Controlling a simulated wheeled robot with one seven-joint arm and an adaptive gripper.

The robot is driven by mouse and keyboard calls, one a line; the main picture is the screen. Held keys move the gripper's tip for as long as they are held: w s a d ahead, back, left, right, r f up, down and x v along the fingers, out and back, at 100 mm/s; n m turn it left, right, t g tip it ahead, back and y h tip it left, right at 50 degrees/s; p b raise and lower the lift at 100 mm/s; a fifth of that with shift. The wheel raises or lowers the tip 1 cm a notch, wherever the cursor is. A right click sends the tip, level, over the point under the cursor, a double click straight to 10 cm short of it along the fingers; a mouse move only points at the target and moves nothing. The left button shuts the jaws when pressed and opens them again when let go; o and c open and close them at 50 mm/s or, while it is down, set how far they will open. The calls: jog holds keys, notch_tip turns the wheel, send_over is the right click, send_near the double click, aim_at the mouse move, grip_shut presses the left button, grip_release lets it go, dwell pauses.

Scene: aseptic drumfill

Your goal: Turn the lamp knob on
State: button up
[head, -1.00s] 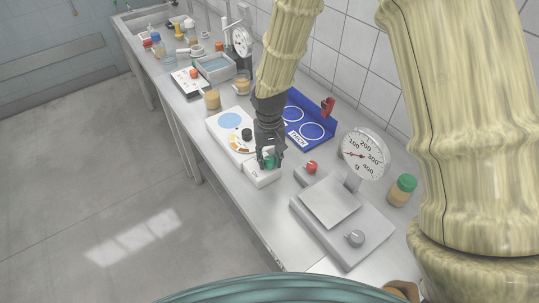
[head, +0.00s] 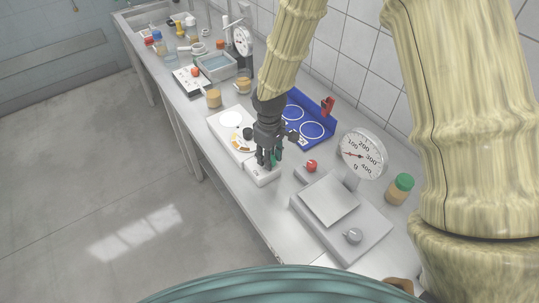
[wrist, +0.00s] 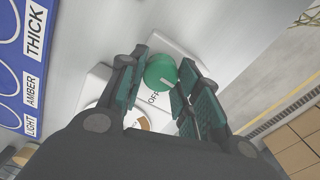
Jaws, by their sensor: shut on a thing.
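The lamp knob is a round green knob (wrist: 160,72) with a white pointer line, on a small white box (head: 262,178) at the bench's front edge. In the wrist view my gripper (wrist: 162,64) has its teal finger pads on either side of the knob, shut on it. The word OFF shows on the box beside the knob, partly behind a finger. In the head view my gripper (head: 270,160) reaches down over the box and mostly hides the knob. Beside it, a white panel (head: 218,132) carries a round disc (head: 231,119) that looks bright white.
A blue tray (head: 322,143) with white rings and labels such as THICK stands behind my gripper. A dial scale (head: 362,155) with a flat pan and a red knob (head: 311,166) stand to the right. A green-lidded jar (head: 399,188) is near the wall.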

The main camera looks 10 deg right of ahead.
jog(key=shift+w+r, duration=0.1)
dwell(0.3)
jog(key=o, duration=1)
notch_tip(320, 180, up, 12)
dwell(0.3)
jog(key=shift+d, duration=0.1)
dwell(0.3)
